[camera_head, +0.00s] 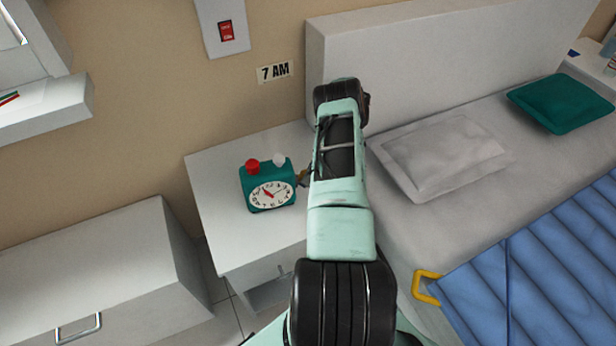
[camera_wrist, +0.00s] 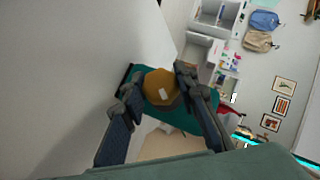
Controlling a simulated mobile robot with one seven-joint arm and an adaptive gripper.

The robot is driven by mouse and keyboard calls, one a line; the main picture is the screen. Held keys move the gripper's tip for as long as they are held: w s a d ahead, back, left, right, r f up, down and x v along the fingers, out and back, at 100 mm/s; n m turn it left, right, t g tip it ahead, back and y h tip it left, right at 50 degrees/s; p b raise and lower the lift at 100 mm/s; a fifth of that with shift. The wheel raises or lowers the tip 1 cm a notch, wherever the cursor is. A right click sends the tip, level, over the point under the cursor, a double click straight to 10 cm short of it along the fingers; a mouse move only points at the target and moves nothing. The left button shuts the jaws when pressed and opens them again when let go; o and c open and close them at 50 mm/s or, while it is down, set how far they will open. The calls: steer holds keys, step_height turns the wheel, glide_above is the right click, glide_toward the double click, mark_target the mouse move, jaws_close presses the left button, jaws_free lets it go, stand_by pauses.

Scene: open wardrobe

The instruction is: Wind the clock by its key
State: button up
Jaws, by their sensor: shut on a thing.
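The teal clock (camera_head: 246,190) stands on the white bedside table in the head view, with a white dial, a red knob and a white knob on top. In the wrist view the clock's teal side (camera_wrist: 186,121) is behind an orange-yellow key (camera_wrist: 160,86) with a small pale mark on its end. My gripper (camera_wrist: 158,88) has its two dark fingers on either side of the key and is shut on it. In the head view my arm hides most of the gripper; only a bit shows at the clock's right side.
The clock's table (camera_head: 214,170) adjoins a bed with a grey pillow (camera_head: 440,158) and blue cover (camera_head: 540,270). A "7 AM" sign (camera_head: 274,72) and a red switch (camera_head: 226,31) are on the wall. A white cabinet (camera_head: 110,270) stands at left.

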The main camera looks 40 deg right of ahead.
steer(key=o, duration=1.2)
steer(key=shift+r, duration=0.1)
step_height(320, 180, up, 10)
steer(key=shift+f, duration=0.1)
